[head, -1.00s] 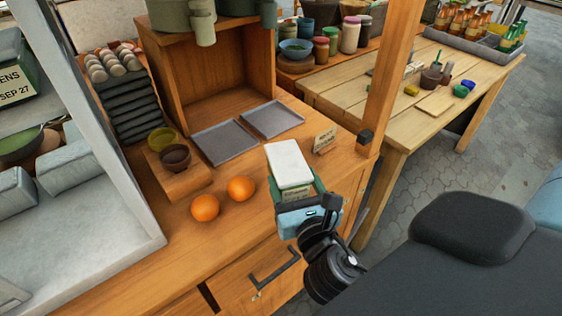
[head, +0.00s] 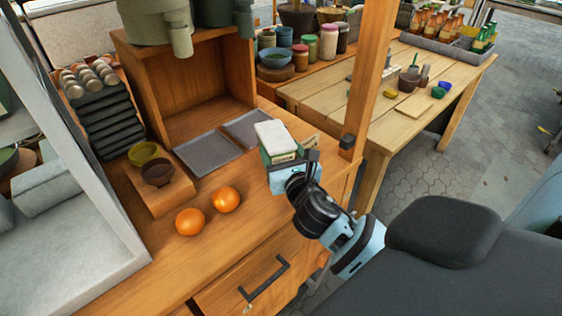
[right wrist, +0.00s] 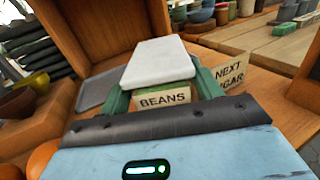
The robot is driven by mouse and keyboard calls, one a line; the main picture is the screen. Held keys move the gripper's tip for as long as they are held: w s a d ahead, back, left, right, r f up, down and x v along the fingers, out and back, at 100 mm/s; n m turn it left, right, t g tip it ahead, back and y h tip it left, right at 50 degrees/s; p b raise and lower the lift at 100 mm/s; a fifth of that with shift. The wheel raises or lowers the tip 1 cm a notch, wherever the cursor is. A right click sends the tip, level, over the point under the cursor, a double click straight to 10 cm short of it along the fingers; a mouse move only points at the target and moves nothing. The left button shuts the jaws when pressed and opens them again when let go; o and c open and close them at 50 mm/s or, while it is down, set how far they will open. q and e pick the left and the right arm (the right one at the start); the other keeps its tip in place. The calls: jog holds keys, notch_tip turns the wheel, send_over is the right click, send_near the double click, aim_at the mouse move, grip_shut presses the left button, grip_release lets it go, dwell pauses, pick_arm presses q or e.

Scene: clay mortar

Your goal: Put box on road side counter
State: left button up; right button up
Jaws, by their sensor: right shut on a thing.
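The box (head: 277,138) has a white top and a label reading BEANS, and green shows along its sides. My right gripper (head: 284,163) is shut on it at the near right edge of the wooden counter (head: 243,180). In the right wrist view the box (right wrist: 162,62) lies straight ahead, label facing me, with its top level or slightly tilted. I cannot tell whether its underside touches the counter. My left gripper is not in view.
Two grey trays (head: 207,152) lie behind the box, and a small card sign (right wrist: 228,78) stands close to its right. Two oranges (head: 226,199) and bowls (head: 158,172) sit to the left. A wooden post (head: 368,85) rises at the right. Counter between oranges and box is clear.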

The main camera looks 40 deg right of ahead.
jog(key=shift+f+b, duration=0.45)
jog(key=shift+f, duration=1)
jog(key=shift+f, duration=0.2)
jog(key=o, duration=1.1)
jog(key=shift+o, duration=0.2)
jog(key=shift+r, duration=0.1)
jog(key=shift+s+a, duration=0.1)
jog(key=shift+s, duration=0.1)
jog(key=v, duration=1.1)
jog(key=shift+s, duration=0.3)
jog(key=shift+a+r, duration=0.1)
